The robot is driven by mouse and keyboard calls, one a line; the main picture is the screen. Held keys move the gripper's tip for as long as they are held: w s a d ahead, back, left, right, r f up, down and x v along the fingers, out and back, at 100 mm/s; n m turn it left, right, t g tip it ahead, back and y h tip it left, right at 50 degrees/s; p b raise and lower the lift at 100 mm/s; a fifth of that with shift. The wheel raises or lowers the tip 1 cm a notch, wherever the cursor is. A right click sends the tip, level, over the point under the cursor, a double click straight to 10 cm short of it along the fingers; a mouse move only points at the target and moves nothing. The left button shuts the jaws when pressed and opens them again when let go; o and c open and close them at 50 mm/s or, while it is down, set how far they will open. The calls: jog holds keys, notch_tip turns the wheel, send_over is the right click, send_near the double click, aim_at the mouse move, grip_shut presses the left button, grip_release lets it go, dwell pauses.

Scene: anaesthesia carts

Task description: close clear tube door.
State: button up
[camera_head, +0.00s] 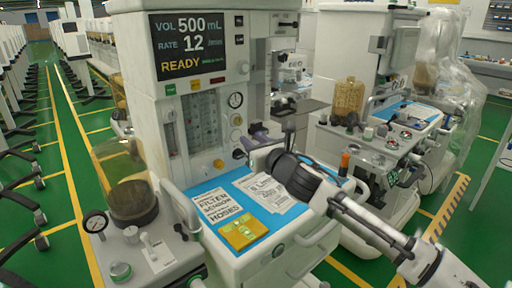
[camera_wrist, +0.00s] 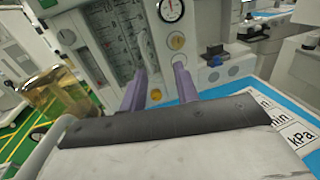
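The clear tube door appears to be the transparent cover over the flow-tube panel (camera_head: 203,122) on the front of the near cart. In the wrist view the tube panel (camera_wrist: 116,42) is at the top, left of centre. The door's edges are faint, and I cannot tell how far it stands open. My gripper (camera_head: 258,139) is in front of the cart, right of and below the tubes. In the wrist view my gripper (camera_wrist: 160,72) shows two purple fingers spread apart with nothing between them. They point toward the panel's lower right; contact is not visible.
A blue work surface (camera_head: 215,203) with printed papers and a yellow packet (camera_head: 242,232) lies below my gripper. A round gauge (camera_head: 235,100) and knobs sit right of the tubes. An amber canister (camera_head: 130,200) stands at left. Another cart (camera_head: 375,150) stands at right.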

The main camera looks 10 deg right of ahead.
jog(key=shift+s+d, duration=0.1)
jog(key=shift+s, duration=0.55)
jog(key=shift+r, duration=0.15)
jog(key=c, duration=0.4)
jog(key=r+m, duration=0.1)
jog(key=m, duration=0.1)
jog(key=a+r+m, duration=0.1)
jog(key=m, duration=0.1)
jog(key=r+m+b, duration=0.1)
jog(key=m, duration=0.1)
jog(key=shift+s+a+m+t, duration=0.15)
jog(key=shift+s+m+t, duration=0.15)
jog(key=shift+t, duration=0.1)
grip_shut()
jog(key=m+g+y+b, duration=0.1)
jog(key=m+g, duration=0.1)
jog(key=m, duration=0.8)
send_near(228, 132)
jog(key=p+x, duration=0.4)
jog(key=x, duration=0.1)
jog(key=shift+w+a+p, duration=0.1)
jog(key=shift+w+p, duration=0.1)
jog(key=shift+p, duration=0.1)
jog(key=shift+w+a+f, duration=0.15)
jog(key=shift+w+a, duration=0.1)
jog(key=shift+w, duration=0.35)
